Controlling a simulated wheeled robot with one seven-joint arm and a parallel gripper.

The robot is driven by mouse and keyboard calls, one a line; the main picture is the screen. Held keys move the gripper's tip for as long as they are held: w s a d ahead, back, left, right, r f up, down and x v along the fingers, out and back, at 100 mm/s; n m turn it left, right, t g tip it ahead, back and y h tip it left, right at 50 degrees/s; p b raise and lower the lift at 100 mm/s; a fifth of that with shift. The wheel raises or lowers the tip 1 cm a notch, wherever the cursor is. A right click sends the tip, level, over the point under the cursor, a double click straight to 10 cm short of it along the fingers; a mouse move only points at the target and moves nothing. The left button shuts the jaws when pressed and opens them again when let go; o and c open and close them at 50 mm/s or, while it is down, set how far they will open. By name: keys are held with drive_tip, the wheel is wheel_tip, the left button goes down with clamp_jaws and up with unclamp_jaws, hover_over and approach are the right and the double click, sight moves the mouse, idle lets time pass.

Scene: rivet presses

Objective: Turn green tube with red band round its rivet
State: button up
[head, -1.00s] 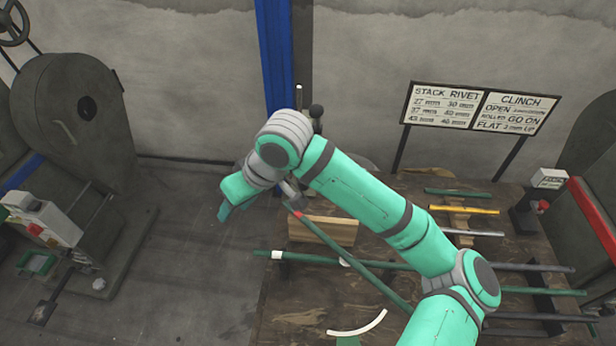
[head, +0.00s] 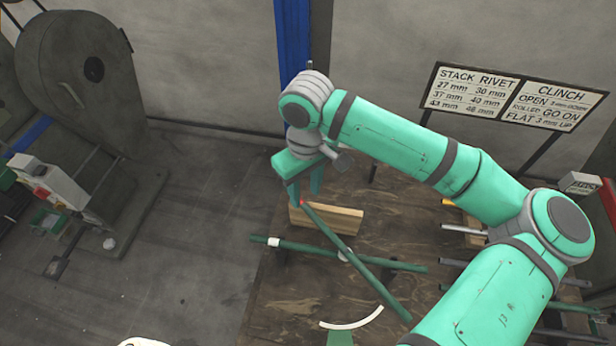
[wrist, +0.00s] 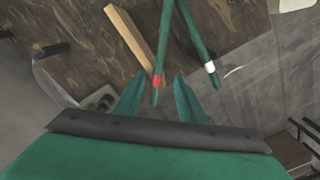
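The green tube with the red band (head: 360,265) lies slanting on the table, its red-banded end at the upper left. It crosses a second green tube (head: 305,248) with a white band. A small white piece shows at the crossing; I cannot tell if it is the rivet. My gripper (head: 305,200) is open, fingers pointing down at the red-banded end. In the wrist view my gripper (wrist: 158,97) has its fingers apart, and the red-banded tube's end (wrist: 157,80) shows between them. I see no contact with either finger.
A wooden block (head: 338,220) lies close behind the red-banded end. A white arc mark (head: 352,318) is on the table (head: 270,310) at the front. Several rods (head: 462,229) lie at the right, partly behind my arm. A dark press (head: 75,90) stands at the left.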

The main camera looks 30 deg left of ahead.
sight(306, 206)
drive_tip(key=shift+f, duration=2.75)
clamp_jaws()
